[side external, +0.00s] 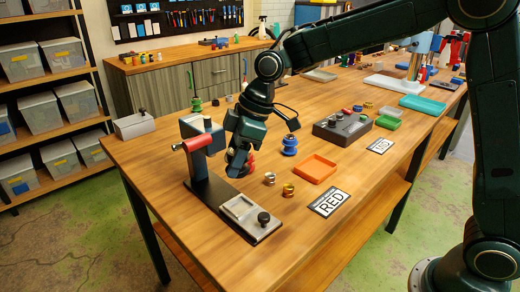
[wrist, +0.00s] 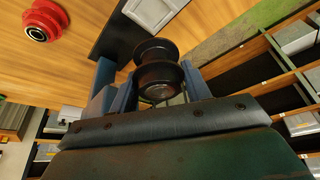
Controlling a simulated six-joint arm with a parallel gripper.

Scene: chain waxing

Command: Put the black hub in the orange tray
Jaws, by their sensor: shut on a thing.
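The black hub (wrist: 158,72) is a dark flanged spool. In the wrist view it sits between the two fingers of my gripper (wrist: 150,88), which is shut on it. In the side view my gripper (side external: 237,166) points down beside the fixture with the red handle, and I cannot make out the hub there. The orange tray (side external: 315,168) is shallow and square, and looks empty. It lies on the wooden table to the right of my gripper, with brass parts between them.
A red hub (side external: 251,164) stands close beside my gripper and shows in the wrist view (wrist: 42,20). The fixture's black base (side external: 205,196) is at the left. Brass parts (side external: 288,190), a blue hub (side external: 290,146) and a RED card (side external: 329,203) lie around the tray.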

